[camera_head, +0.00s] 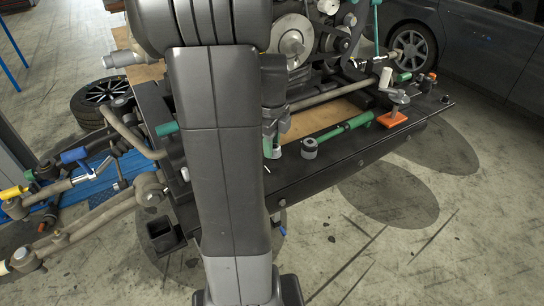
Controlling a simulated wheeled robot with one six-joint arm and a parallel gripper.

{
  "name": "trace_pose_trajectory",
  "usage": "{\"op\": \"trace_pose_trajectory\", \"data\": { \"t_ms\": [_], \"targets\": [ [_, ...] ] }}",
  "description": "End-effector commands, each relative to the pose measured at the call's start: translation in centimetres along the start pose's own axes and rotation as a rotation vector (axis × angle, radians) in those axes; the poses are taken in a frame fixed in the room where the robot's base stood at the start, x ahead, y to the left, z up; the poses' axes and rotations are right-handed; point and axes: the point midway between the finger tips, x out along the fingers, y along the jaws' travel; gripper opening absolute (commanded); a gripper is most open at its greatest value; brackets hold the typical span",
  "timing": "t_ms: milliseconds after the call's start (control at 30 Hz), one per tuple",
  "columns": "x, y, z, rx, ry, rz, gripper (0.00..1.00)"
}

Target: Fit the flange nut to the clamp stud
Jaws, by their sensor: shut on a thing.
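My gripper (272,146) points down over the front part of the dark bench, just right of my large grey arm link. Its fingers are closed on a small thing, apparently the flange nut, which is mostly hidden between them. A green piece shows at the fingertips; I cannot tell whether it is held or lies behind. I cannot make out the clamp stud for certain; my arm hides part of the bench. A short pale pin (266,169) shows on the bench just below the fingers.
The dark bench (345,150) carries an engine (300,40). A grey cylinder (309,148) stands close right of my gripper, near a green-handled tool (346,128) and an orange block (391,119). Long rods and tools (100,205) lie at left. The floor at right is open.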

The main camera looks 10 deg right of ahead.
Motion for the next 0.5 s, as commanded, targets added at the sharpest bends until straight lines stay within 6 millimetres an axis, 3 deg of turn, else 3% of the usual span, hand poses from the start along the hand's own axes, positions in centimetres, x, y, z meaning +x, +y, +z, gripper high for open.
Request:
{"op": "trace_pose_trajectory", "data": {
  "t_ms": [133, 500],
  "targets": [
    [2.4, 0.1, -0.1, 0.000, 0.003, 0.006, 0.04],
    [4.4, 0.0, 0.0, 0.000, 0.000, 0.000, 0.04]
  ]
}}
